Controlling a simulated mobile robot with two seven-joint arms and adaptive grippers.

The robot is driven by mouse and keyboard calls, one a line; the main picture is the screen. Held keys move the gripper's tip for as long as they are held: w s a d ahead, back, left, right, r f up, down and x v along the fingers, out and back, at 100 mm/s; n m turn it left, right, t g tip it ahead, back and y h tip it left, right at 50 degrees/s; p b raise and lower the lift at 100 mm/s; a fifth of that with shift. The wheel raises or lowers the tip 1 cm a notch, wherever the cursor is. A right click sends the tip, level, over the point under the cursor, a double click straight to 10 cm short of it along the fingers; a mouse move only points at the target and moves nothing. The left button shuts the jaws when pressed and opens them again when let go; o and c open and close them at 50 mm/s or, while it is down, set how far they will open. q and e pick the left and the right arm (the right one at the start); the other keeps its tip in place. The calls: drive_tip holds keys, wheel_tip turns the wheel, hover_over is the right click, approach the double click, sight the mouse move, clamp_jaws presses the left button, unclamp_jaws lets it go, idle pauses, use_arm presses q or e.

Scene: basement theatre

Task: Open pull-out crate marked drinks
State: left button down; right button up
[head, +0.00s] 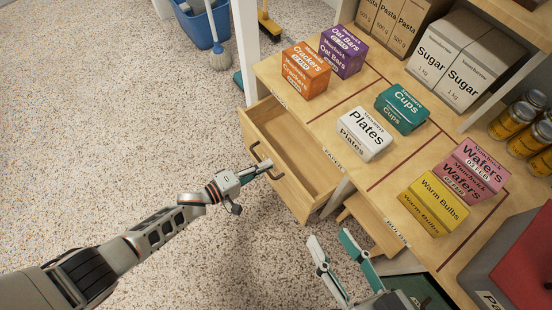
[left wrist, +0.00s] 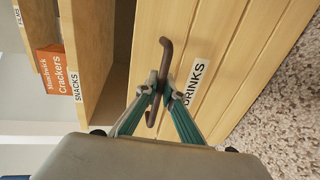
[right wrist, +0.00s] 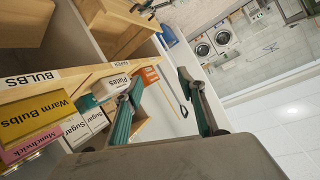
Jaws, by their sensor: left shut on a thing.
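The wooden pull-out crate (head: 314,168) sticks out from under the shelf in the head view, open and empty where I can see inside. Its front in the left wrist view (left wrist: 235,45) bears a white DRINKS label (left wrist: 195,82). A dark curved handle (left wrist: 166,52) is fixed to that front. My left gripper (head: 262,168) is shut on the handle; its fingertips meet around the bar in the left wrist view (left wrist: 160,92). My right gripper (head: 328,238) is open and empty, below and right of the crate, and it also shows in the right wrist view (right wrist: 160,80).
Another wooden crate (head: 368,224) by the BULBS label (head: 396,233) protrudes slightly. The shelf top holds crackers (head: 306,75), oat bars (head: 343,50), plates (head: 365,134), cups (head: 402,108), wafers (head: 469,171) and bulbs (head: 433,203). A blue bucket (head: 196,25) stands behind. Speckled floor left is clear.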

use_arm(q)
drive_tip(key=f+p+v, duration=0.1)
drive_tip(key=f+v, duration=0.2)
drive_tip(key=v, duration=1.1)
drive_tip(key=s+a+f+v, duration=0.1)
drive_tip(key=f+v, duration=0.2)
drive_tip(key=v, duration=1.2)
drive_tip(key=shift+a+p, duration=0.25)
drive_tip(key=shift+p, duration=0.1)
use_arm(e)
drive_tip(key=shift+w+d+r+n+h, duration=0.15)
drive_tip(key=shift+w+d+n+h, duration=0.05)
drive_tip(key=shift+d+n, duration=0.5)
drive_tip(key=shift+w+d+r+n+h, duration=0.1)
drive_tip(key=shift+w+d+n+h, duration=0.1)
drive_tip(key=shift+d+n, duration=0.45)
use_arm(q)
drive_tip(key=shift+s, duration=0.15)
drive_tip(key=c, duration=2.2)
unclamp_jaws()
drive_tip(key=v, duration=1.2)
use_arm(e)
drive_tip(key=shift+d, duration=0.1)
